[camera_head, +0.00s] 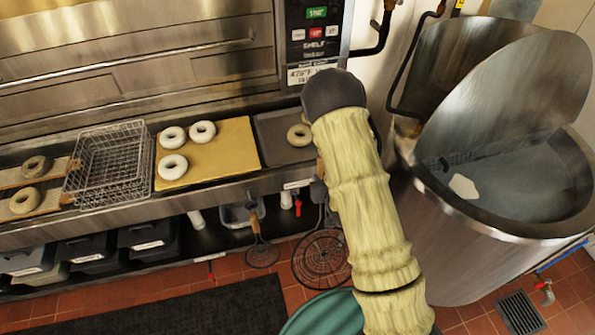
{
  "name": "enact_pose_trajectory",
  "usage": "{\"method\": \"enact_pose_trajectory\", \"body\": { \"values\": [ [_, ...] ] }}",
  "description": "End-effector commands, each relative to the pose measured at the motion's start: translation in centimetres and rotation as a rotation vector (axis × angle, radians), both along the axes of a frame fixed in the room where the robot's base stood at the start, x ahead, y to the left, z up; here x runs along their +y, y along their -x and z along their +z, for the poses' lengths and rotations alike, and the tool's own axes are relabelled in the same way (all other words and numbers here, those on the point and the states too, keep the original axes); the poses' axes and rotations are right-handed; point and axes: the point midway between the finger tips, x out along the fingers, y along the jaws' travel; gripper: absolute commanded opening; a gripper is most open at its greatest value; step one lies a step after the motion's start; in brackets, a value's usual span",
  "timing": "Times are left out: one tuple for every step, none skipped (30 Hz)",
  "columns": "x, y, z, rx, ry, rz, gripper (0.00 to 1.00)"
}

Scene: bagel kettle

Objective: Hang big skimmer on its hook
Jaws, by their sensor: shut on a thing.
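The big skimmer (321,260), a round dark wire mesh disc, hangs low below the counter's front edge, above the red tile floor. Its right side is hidden behind my arm. Its handle rises to a small dark grey part, which looks like my gripper (318,188), at the counter's edge. My arm covers most of this part, and the fingertips do not show clearly. The gripper appears shut on the skimmer's handle. I cannot make out the hook or whether the skimmer touches it.
A smaller skimmer (262,253) hangs just left of the big one. The counter holds a wire basket (112,165) and a yellow board (235,150) with bagels. A large steel kettle (445,235) with its lid up stands at right. Black bins (85,247) sit under the counter.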

Motion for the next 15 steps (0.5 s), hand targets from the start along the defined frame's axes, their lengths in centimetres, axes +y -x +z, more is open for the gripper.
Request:
{"method": "enact_pose_trajectory", "body": {
  "values": [
    [-1.4, 0.2, -1.2, 0.003, 0.001, -0.038, 0.0],
    [-2.2, 0.3, -1.7, 0.002, 0.001, -0.058, 0.0],
    [-3.1, 0.4, -2.3, 0.003, 0.001, -0.085, 0.0],
    [-3.8, 0.5, -2.6, 0.002, 0.001, -0.102, 0.0],
    [-4.4, 0.7, -3.0, 0.002, 0.001, -0.117, 0.0],
    [-5.1, 0.8, -3.5, 0.003, 0.001, -0.139, 0.0],
    [-5.7, 0.9, -3.8, 0.002, 0.0, -0.154, 0.0],
    [-6.2, 1.0, -4.0, 0.001, 0.0, -0.166, 0.0],
    [-6.7, 1.2, -4.3, 0.001, 0.0, -0.18, 0.0],
    [-7.0, 1.3, -4.5, 0.001, 0.0, -0.189, 0.0],
    [-7.3, 1.3, -4.6, 0.0, -0.001, -0.198, 0.0],
    [-7.6, 1.4, -4.7, 0.0, 0.0, -0.207, 0.0],
    [-7.8, 1.4, -4.8, -0.001, -0.001, -0.212, 0.0],
    [-7.9, 1.5, -4.8, -0.002, -0.001, -0.215, 0.0],
    [-8.0, 1.5, -4.8, -0.002, -0.001, -0.217, 0.0]
  ]
}}
